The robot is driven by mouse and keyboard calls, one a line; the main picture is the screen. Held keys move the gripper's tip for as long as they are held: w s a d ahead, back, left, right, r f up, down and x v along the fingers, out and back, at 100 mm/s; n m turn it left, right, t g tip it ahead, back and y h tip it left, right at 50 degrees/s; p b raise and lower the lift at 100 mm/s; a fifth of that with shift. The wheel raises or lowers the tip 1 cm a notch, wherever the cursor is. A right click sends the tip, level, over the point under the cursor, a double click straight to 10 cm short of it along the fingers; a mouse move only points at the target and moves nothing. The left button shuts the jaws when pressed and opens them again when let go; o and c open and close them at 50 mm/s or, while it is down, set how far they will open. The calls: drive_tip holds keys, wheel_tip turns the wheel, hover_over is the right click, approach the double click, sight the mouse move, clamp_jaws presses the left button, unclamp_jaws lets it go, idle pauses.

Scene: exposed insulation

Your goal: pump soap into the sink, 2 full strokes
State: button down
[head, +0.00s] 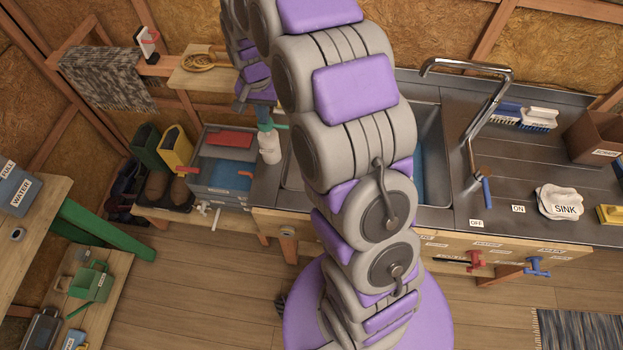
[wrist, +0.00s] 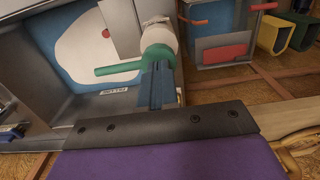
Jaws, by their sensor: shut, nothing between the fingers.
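The white soap bottle (head: 269,149) with a green pump head stands upright on the counter, left of the sink (head: 432,122). My arm hides much of the sink in the head view. In the wrist view the green pump head (wrist: 156,52) sits on the white bottle (wrist: 159,36), and its spout (wrist: 117,69) points left toward the basin. My gripper (wrist: 156,68) is shut and empty, with its blue fingertips at the pump head; whether they touch or press it I cannot tell. In the head view my gripper (head: 261,107) is just above the bottle.
A tall faucet (head: 482,85) curves over the sink's right side. A grey tub (head: 222,180) with red handles stands left of the bottle. Brushes (head: 525,116) and a white cloth marked SINK (head: 558,203) lie on the right counter.

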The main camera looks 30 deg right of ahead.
drive_tip(key=shift+f, duration=1.5)
drive_tip(key=shift+r, duration=0.15)
drive_tip(key=shift+r+p, duration=0.75)
drive_tip(key=shift+r, duration=1.05)
wheel_tip(320, 180, up, 6)
drive_tip(key=shift+p, duration=1.25)
